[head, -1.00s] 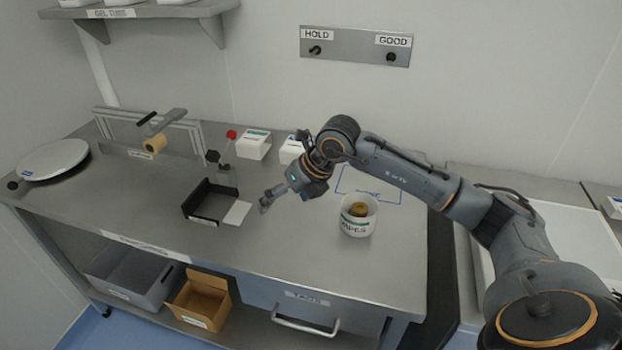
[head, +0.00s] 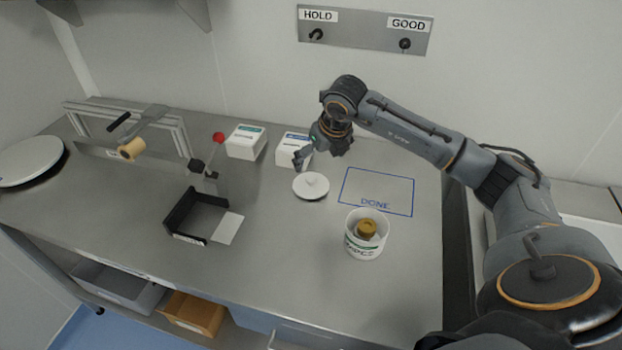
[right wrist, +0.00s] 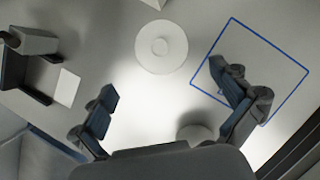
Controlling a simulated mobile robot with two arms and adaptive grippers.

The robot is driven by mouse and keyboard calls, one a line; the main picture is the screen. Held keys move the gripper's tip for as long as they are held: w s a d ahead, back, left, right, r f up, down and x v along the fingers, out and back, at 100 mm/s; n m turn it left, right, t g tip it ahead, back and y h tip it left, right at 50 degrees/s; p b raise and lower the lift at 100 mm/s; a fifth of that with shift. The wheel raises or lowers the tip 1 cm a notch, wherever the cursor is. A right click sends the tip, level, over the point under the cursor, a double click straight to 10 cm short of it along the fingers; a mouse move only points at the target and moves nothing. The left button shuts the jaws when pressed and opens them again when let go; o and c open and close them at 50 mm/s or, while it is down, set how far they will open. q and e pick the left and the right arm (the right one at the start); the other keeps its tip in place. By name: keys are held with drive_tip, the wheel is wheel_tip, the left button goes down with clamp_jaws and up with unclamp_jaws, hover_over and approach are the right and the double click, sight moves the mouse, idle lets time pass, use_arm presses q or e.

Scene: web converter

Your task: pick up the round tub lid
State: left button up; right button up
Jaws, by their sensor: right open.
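The round tub lid (head: 311,187) is a white disc with a small raised knob, lying flat on the steel bench. It also shows in the right wrist view (right wrist: 161,46), beyond the fingertips and about centred between them. My right gripper (head: 301,160) is above and just behind the lid in the head view, apart from it. In the right wrist view its two fingers (right wrist: 170,88) are spread wide with nothing between them. The white tub (head: 366,240) stands open at the right, with a yellow-brown roll inside. My left gripper is not in view.
Two white boxes (head: 246,142) (head: 291,150) stand behind the lid. A blue outline marked DONE (head: 376,191) lies right of it. A black tray (head: 192,222) with a white card (head: 228,229) sits at left. The bench in front of the lid is clear.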

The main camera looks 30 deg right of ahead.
drive_tip(key=p, duration=0.1)
hover_over(313, 180)
drive_tip(key=s, duration=0.2)
drive_tip(key=f, duration=0.4)
drive_tip(key=shift+w+a+f, duration=0.2)
drive_tip(key=shift+f, duration=0.2)
drive_tip(key=shift+w+f, duration=0.15)
drive_tip(key=shift+f, duration=0.15)
drive_tip(key=p+x, duration=0.2)
drive_tip(key=x, duration=0.2)
drive_tip(key=shift+d+f, duration=0.1)
drive_tip(key=shift+f+p, duration=0.3)
drive_tip(key=shift+f, duration=0.2)
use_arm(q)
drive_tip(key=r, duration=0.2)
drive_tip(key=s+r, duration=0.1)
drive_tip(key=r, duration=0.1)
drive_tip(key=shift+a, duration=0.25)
